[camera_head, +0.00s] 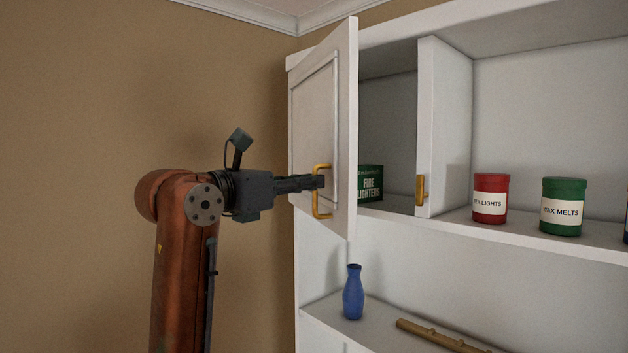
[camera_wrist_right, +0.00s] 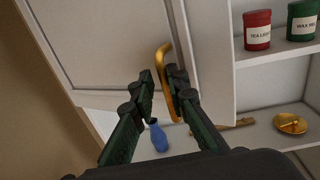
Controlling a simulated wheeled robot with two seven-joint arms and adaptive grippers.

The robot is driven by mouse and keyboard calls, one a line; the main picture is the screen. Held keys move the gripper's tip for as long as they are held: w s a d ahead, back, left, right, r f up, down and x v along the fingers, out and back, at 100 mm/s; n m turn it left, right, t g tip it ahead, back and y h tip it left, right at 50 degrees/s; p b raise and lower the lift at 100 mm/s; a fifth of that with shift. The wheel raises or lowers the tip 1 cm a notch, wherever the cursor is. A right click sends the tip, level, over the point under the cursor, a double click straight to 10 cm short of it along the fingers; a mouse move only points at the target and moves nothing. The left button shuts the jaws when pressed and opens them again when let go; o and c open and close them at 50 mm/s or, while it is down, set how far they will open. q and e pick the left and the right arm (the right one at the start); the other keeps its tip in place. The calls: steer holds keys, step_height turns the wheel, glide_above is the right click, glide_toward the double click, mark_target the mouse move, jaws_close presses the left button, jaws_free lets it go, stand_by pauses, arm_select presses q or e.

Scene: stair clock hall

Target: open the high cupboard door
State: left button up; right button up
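The white high cupboard door (camera_head: 318,110) stands swung partly open, and the inside of the cupboard shows beside it. Its brass handle (camera_head: 316,210) is an upright bar on the door's front face. My right gripper (camera_head: 320,182) is at this handle. In the right wrist view, the handle (camera_wrist_right: 163,58) passes between the two fingers (camera_wrist_right: 161,76), close against the right-hand finger. A small gap shows on the other side, so the fingers look open around the bar. Contact is hard to judge. My left gripper is out of view.
A green fire lighters box (camera_head: 370,183) stands inside the cupboard. A white upright panel (camera_head: 446,125) carries a brass piece (camera_head: 420,189). Red (camera_head: 490,198) and green (camera_head: 562,206) tins stand to the right. A blue vase (camera_head: 353,292) stands below. The tan wall (camera_head: 90,100) is left.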

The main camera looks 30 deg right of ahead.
steer(key=w+p+v, duration=0.1)
steer(key=p+v, duration=0.1)
steer(key=v, duration=0.4)
steer(key=shift+w+a, duration=0.15)
steer(key=shift+a, duration=0.4)
steer(key=shift+p, duration=0.3)
